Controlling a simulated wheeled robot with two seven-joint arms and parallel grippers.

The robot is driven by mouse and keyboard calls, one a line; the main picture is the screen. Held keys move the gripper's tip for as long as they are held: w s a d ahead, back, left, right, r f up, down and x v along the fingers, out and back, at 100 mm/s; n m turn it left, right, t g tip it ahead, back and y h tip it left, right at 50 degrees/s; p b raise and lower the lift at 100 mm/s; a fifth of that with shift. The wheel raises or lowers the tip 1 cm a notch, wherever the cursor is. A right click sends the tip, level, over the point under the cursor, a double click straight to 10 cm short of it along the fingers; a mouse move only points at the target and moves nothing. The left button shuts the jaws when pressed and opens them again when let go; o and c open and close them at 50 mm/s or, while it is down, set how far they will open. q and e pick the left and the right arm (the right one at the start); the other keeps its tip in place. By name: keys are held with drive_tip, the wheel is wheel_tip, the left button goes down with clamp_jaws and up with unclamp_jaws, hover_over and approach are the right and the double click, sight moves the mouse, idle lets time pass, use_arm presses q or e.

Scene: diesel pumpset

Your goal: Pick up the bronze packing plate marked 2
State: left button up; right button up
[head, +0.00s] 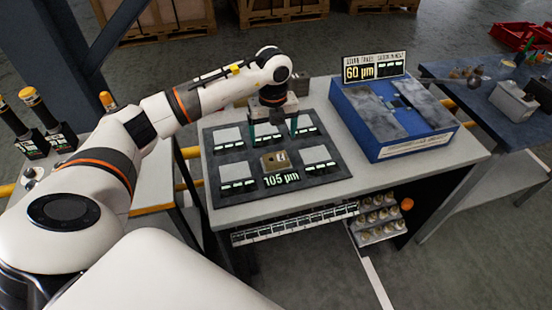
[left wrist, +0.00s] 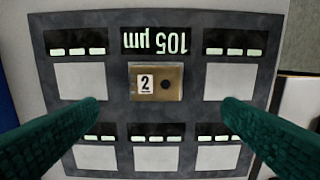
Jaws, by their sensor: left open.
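The bronze packing plate (head: 274,161) lies flat in the front middle place of a dark grey tray board (head: 228,197). In the left wrist view the plate (left wrist: 167,83) shows a white label with a 2 and a dark round hole. My left gripper (head: 273,136) is open and empty above the board, just behind the plate in the head view. Its two green fingers (left wrist: 161,101) stand wide apart on either side of the plate's column in the left wrist view. My right gripper is not in view.
Pale square pads (head: 238,171) fill the board's other places. A "105 µm" display (head: 281,180) sits in front of the plate. Right of the board stands a blue box (head: 345,115) with a "60 µm" sign (head: 360,72). A blue bench (head: 470,95) is further right.

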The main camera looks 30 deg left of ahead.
sight(276, 158)
use_arm(q)
wheel_tip(276, 158, down, 3)
drive_tip(key=shift+f+p, duration=0.2)
drive_tip(key=shift+p, duration=0.1)
drive_tip(key=shift+d+f+p, duration=0.2)
drive_tip(key=shift+f+p, duration=0.2)
drive_tip(key=shift+f, duration=0.2)
drive_tip(key=f, duration=0.2)
drive_tip(key=f+p, duration=0.1)
drive_tip(key=f, duration=0.1)
drive_tip(key=shift+w+d+f, duration=0.1)
drive_tip(key=shift+d+f, duration=0.05)
drive_tip(key=shift+d, duration=0.05)
drive_tip(key=shift+c, duration=0.6)
drive_tip(key=shift+w, duration=0.1)
drive_tip(key=c, duration=1.4)
